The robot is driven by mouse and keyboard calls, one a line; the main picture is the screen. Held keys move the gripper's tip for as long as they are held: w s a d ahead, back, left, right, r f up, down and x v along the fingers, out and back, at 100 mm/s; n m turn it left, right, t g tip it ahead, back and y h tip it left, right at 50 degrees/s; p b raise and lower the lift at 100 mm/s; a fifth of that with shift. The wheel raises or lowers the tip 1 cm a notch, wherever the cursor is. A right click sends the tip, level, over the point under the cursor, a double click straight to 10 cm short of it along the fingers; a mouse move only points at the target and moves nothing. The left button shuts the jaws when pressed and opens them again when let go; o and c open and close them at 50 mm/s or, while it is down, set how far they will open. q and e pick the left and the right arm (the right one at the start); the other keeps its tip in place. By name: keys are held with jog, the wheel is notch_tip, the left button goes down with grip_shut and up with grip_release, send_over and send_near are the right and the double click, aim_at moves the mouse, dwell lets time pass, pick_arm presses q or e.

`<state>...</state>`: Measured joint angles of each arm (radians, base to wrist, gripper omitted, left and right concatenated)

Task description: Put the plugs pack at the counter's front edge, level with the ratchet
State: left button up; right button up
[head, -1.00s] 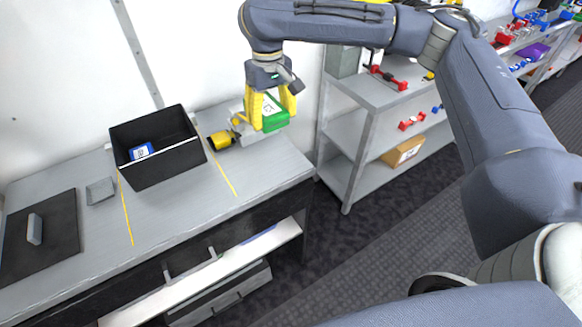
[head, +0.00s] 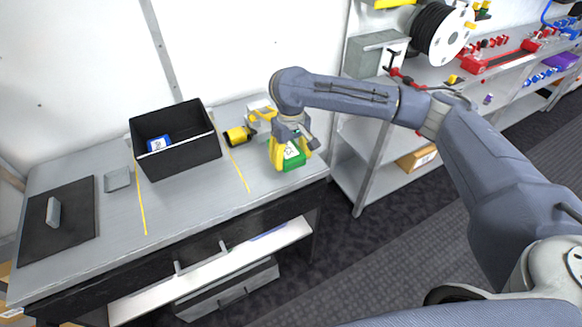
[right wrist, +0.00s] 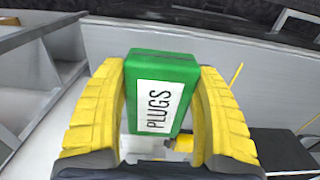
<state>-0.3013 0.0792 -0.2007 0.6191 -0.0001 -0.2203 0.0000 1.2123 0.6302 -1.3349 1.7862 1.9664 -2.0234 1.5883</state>
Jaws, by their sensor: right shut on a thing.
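The plugs pack (head: 293,156) is a green box with a white label reading PLUGS, which faces me in the right wrist view (right wrist: 158,95). My right gripper (head: 290,158) is shut on it, with one yellow finger on each side. The pack is at the right end of the grey counter (head: 205,190), close behind its front edge. I cannot tell whether it touches the counter. A yellow-and-black tool (head: 238,136), which looks like the ratchet, lies behind and left of the pack. My left gripper is not in view.
A black bin (head: 178,162) holding a blue-and-white pack (head: 158,143) stands left of the tool. A grey-and-yellow item (head: 260,112) lies at the back. A dark mat (head: 75,225) is at the far left. Shelving (head: 365,160) stands right, past a gap.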

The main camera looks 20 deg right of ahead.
aim_at(291, 174)
jog(key=shift+f, duration=2.35)
jog(key=shift+f, duration=0.15)
jog(key=o, duration=1.3)
notch_tip(291, 174, up, 12)
jog(key=shift+r, duration=0.15)
